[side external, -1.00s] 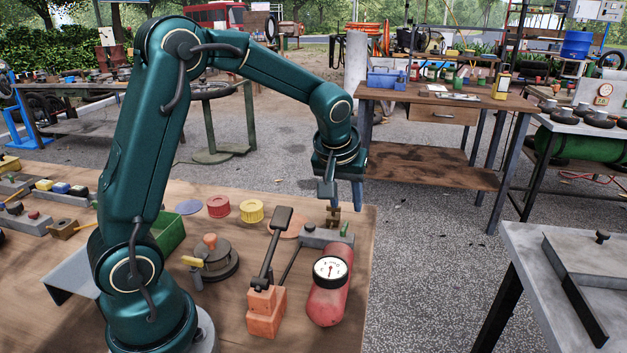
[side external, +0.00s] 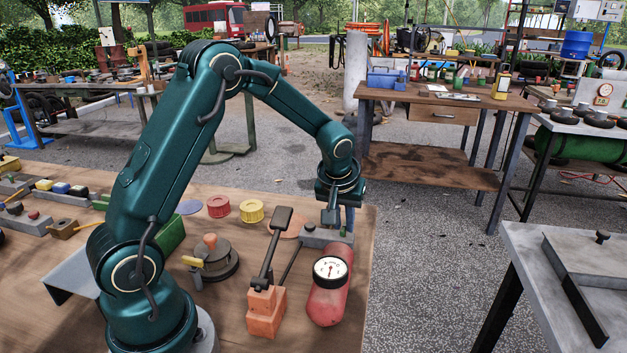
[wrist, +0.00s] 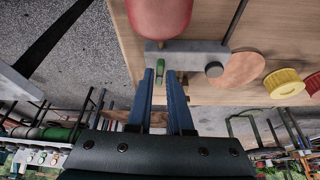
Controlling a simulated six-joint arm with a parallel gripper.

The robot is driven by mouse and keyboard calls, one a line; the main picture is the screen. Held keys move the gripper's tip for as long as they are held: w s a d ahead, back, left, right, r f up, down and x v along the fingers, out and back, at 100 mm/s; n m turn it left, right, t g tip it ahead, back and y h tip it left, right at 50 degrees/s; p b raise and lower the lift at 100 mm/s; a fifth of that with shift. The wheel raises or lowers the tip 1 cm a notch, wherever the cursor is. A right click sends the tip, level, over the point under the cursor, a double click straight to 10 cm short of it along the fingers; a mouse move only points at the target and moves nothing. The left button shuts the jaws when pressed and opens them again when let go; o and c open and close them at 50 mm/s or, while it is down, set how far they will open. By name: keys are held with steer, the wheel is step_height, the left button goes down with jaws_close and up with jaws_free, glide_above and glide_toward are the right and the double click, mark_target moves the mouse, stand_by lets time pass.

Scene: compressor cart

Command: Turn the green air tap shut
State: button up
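The green air tap (wrist: 160,67) shows in the wrist view as a small upright lever at the edge of the grey manifold block (wrist: 188,54). The block also shows in the side view (side external: 316,239), at the end of the red tank (side external: 330,303). My gripper (wrist: 162,76) is open, with its two blue fingers on either side of the tap. A gap shows between the tap and each finger. In the side view my gripper (side external: 339,225) is low at the block and hides most of the tap.
A gauge (side external: 330,269) sits on the red tank. Beside it is a lever on an orange block (side external: 265,310). Red (side external: 218,206) and yellow (side external: 251,211) caps lie left of the manifold. The table edge is close on the right, with open ground beyond.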

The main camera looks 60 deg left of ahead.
jaws_close()
steer(key=shift+s+a+m+t+h, duration=0.15)
steer(key=shift+m+h, duration=0.25)
steer(key=shift+m, duration=0.75)
steer(key=shift+d+m+t+h, duration=0.15)
steer(key=shift+m+h, duration=0.25)
steer(key=shift+m, duration=0.75)
steer(key=shift+a, duration=0.1)
steer(key=o, duration=0.5)
jaws_free()
steer(key=shift+o, duration=0.2)
